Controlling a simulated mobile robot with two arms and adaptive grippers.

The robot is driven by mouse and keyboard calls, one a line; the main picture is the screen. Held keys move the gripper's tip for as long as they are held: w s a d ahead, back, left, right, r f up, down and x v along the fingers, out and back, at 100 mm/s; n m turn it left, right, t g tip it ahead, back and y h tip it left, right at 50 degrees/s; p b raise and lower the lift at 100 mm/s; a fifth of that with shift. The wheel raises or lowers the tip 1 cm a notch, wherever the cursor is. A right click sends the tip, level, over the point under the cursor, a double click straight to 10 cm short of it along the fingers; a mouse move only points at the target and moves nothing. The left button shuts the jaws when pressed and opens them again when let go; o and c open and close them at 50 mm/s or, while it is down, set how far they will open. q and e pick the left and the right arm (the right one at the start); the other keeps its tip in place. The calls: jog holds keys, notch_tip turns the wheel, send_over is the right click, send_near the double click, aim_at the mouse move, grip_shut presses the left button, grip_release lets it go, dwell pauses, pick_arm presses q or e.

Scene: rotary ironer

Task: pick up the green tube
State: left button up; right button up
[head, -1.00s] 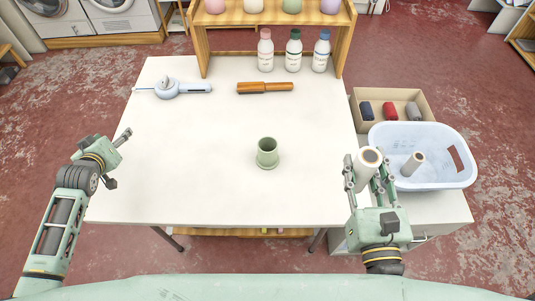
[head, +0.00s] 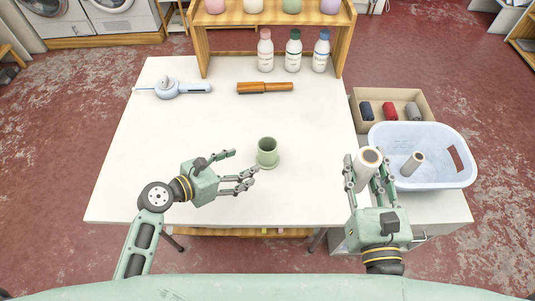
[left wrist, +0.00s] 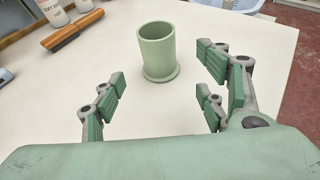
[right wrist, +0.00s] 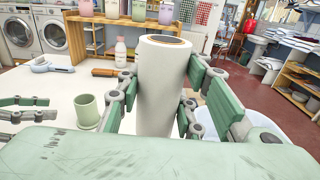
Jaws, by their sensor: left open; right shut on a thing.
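The green tube (head: 267,151) stands upright on the white table, with a wider ring at its base. It also shows in the left wrist view (left wrist: 158,50) and the right wrist view (right wrist: 88,110). My left gripper (head: 243,168) is open and empty. Its fingers point toward the tube from the left and front, and in the left wrist view the tube stands ahead, between the finger lines. My right gripper (head: 366,176) is shut on a white roll (right wrist: 162,85), held upright at the table's right edge, in front of the blue basket.
A pale blue basket (head: 446,142) holds another roll (head: 413,163). Behind it a box (head: 397,94) holds several dark and red rolls. A wooden-handled brush (head: 265,87), a blue tool (head: 168,89) and three bottles (head: 293,52) stand or lie at the back. The table's left middle is clear.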

aim_at(274, 143)
pick_arm(q)
jog(key=x, duration=1)
jog(key=shift+w+d+r, duration=0.2)
jog(key=shift+w+r, duration=0.05)
jog(key=shift+r, duration=0.05)
jog(key=shift+w+d+f, duration=0.25)
jog(key=shift+w+d, duration=0.05)
jog(key=shift+d, duration=0.05)
jog(key=c, duration=1.1)
jog(key=shift+r, duration=0.1)
jog(key=shift+c, duration=0.2)
notch_tip(274, 143, up, 10)
notch_tip(274, 143, down, 7)
jog(key=shift+a+f, duration=0.1)
jog(key=shift+s, duration=0.1)
